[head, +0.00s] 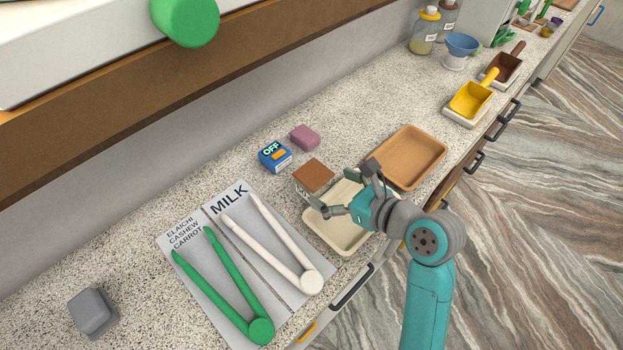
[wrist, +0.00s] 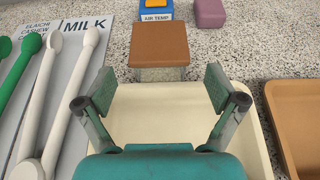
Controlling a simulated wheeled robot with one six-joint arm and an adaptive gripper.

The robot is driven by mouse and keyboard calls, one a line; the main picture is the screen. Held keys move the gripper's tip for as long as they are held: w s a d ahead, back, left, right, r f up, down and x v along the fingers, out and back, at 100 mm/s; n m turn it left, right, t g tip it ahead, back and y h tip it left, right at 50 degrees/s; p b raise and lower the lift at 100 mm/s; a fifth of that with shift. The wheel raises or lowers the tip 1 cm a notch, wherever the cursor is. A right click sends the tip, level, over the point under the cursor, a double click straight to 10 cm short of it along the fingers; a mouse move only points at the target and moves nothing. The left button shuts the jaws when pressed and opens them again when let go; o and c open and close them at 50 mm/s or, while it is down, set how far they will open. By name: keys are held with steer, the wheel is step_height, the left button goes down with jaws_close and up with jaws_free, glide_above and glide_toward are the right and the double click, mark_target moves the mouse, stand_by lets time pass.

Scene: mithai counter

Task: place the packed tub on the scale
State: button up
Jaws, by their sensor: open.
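A small tub with a brown top and clear-looking sides (head: 314,174) stands on the counter by the far edge of a cream tray (head: 318,233). In the wrist view the tub (wrist: 159,45) is straight ahead, beyond the fingertips. My gripper (head: 345,190) is open and empty over the cream tray, its fingers spread wider than the tub and not touching it. In the wrist view my gripper (wrist: 161,90) has one finger on each side of the picture's middle. I cannot pick out the scale for certain; a blue bowl on a white base (head: 460,50) stands far along the counter.
A tan tray (head: 425,150) lies right of the cream tray. A blue OFF box (head: 275,156) and a mauve block (head: 305,137) sit behind the tub. Green tongs (head: 222,285) and white tongs (head: 270,245) lie left. Yellow (head: 470,100) and brown scoops (head: 503,68) lie farther right.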

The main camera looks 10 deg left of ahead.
mark_target(314, 180)
steer(key=shift+f+x, duration=0.15)
steer(key=shift+x, duration=1.45)
steer(key=shift+f+x, duration=0.1)
steer(key=shift+x, duration=1.5)
steer(key=shift+s+d+r, duration=0.1)
steer(key=c, duration=1.3)
